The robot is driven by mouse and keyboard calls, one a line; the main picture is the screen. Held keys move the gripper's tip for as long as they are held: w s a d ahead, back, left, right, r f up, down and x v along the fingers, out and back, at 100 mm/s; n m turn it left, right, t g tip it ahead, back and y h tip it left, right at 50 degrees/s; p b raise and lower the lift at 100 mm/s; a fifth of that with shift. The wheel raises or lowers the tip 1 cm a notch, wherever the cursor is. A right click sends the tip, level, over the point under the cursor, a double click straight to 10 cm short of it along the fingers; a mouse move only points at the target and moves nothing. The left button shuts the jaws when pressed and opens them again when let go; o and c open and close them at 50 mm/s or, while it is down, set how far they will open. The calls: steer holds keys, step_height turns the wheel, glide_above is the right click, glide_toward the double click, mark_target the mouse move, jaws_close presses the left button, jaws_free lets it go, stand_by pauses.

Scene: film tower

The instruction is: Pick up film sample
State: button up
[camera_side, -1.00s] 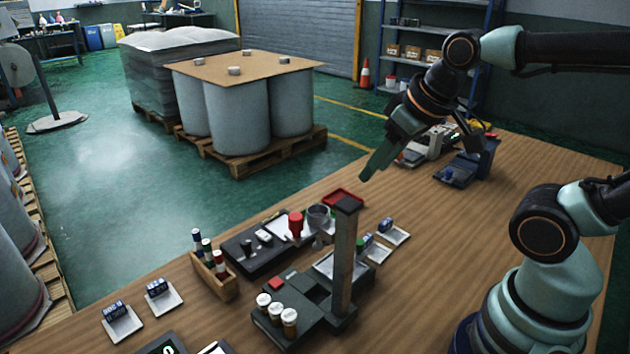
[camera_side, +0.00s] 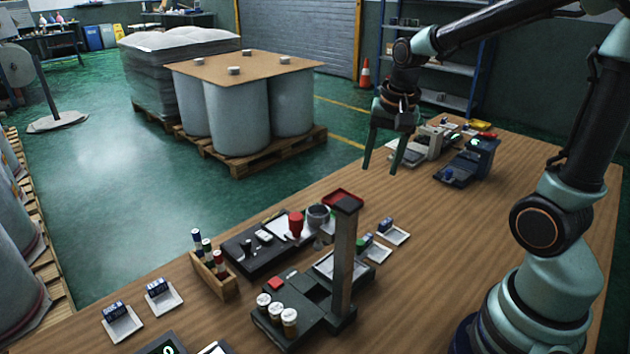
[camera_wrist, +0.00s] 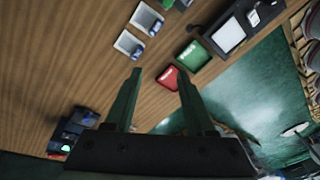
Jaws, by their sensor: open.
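My gripper (camera_side: 381,168) is open and empty, fingers pointing down, high above the back edge of the table. I cannot tell for sure which item is the film sample. A pale flat sheet (camera_side: 330,265) lies on the dark stand with the upright post. Small blue-and-white blocks sit on white square dishes, one pair at right (camera_side: 397,236) and one at left (camera_side: 122,325). The right pair also shows in the wrist view (camera_wrist: 147,18).
A red tray (camera_side: 343,197) lies behind the post (camera_side: 343,262); in the wrist view a green tray (camera_wrist: 192,56) is beside it. A wooden rack (camera_side: 215,275) holds several vials. Instruments (camera_side: 470,163) stand at the table's back right. Bare wood lies between.

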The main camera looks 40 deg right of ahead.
mark_target(386, 222)
steer(key=w+d+f+m+g, duration=0.1)
steer(key=d+f+m+g, duration=0.1)
steer(key=d+f+m, duration=0.5)
steer(key=shift+y, duration=0.3)
step_height(386, 222, down, 12)
steer(key=shift+c, duration=0.3)
jaws_close()
